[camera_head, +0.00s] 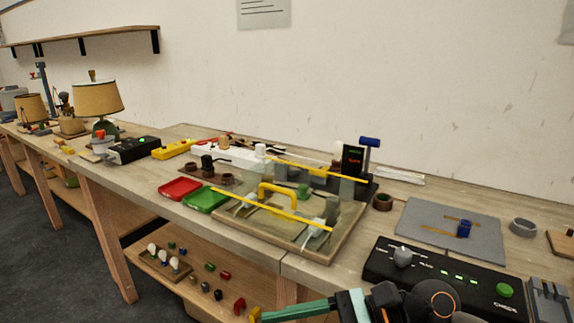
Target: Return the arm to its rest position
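One of my arms reaches in at the bottom edge, right of centre, with a dark round joint and a teal-and-pale end. It appears to be my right arm. Its gripper (262,315) points left with a teal finger and a yellow tip, low in front of the bench edge. The frame's lower edge cuts it off, so its opening is hidden. I see nothing held in the visible part. My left gripper and arm are out of the picture.
The wooden bench (240,242) carries a board under a clear cover with a yellow handle (278,194), red (180,188) and green (207,199) trays, a black control panel (440,272) and a grey mat (425,215). A lower shelf (150,235) holds bulbs and small parts.

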